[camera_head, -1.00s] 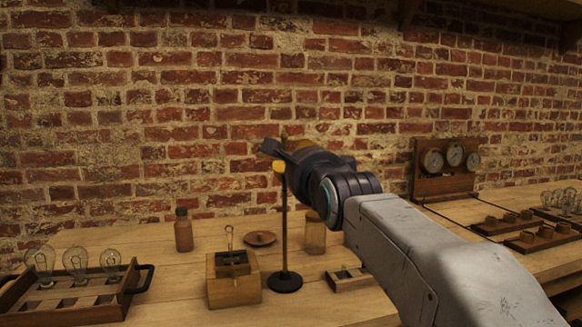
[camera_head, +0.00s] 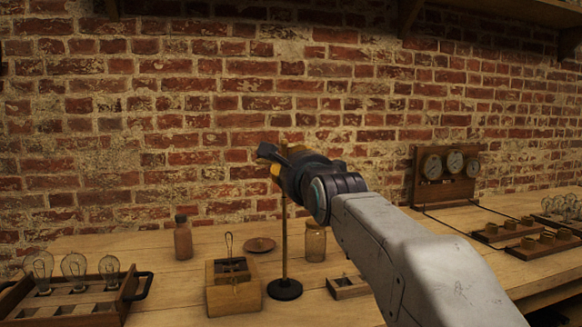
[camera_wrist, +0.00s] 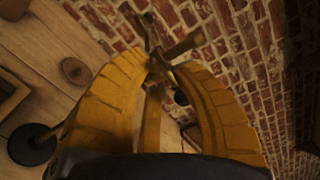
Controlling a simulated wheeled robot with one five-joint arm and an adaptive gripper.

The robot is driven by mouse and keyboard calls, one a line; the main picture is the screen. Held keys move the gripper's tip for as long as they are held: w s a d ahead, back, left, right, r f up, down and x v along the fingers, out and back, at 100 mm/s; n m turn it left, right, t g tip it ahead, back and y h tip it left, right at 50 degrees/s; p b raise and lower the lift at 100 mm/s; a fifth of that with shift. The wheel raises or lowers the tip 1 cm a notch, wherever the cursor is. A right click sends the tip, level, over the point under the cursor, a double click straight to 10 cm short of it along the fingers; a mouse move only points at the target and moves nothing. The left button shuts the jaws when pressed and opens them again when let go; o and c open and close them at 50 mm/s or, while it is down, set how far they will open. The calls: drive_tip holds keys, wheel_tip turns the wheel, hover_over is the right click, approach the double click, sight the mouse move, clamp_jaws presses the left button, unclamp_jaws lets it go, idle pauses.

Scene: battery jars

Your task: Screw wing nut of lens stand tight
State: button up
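The lens stand has a round black base (camera_head: 284,290) and a thin upright brass rod (camera_head: 284,245) on the bench. In the wrist view its base (camera_wrist: 33,145) is at the lower left and the rod passes behind my left finger. My gripper (camera_head: 276,172) is at the rod's upper part. In the wrist view the yellow fingers of my gripper (camera_wrist: 162,66) converge around the brass fitting at the rod's top. Brass arms (camera_wrist: 183,44) stick out beyond the fingertips. The fingers look closed on the wing nut, which is mostly hidden between them.
A wooden box (camera_head: 234,290), a brown bottle (camera_head: 183,238), a glass jar (camera_head: 315,242) and a round lid (camera_head: 259,245) surround the stand. A bulb tray (camera_head: 75,305) is at left, a gauge board (camera_head: 446,178) at right. A brick wall stands behind.

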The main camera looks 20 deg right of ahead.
clamp_jaws()
drive_tip(key=n, duration=0.5)
drive_tip(key=shift+s+r, duration=0.1)
drive_tip(key=shift+r, duration=0.25)
drive_tip(key=shift+o, duration=1)
unclamp_jaws()
drive_tip(key=shift+d, duration=0.2)
drive_tip(key=shift+o, duration=0.3)
drive_tip(key=shift+f, duration=0.1)
drive_tip(key=shift+a, duration=0.1)
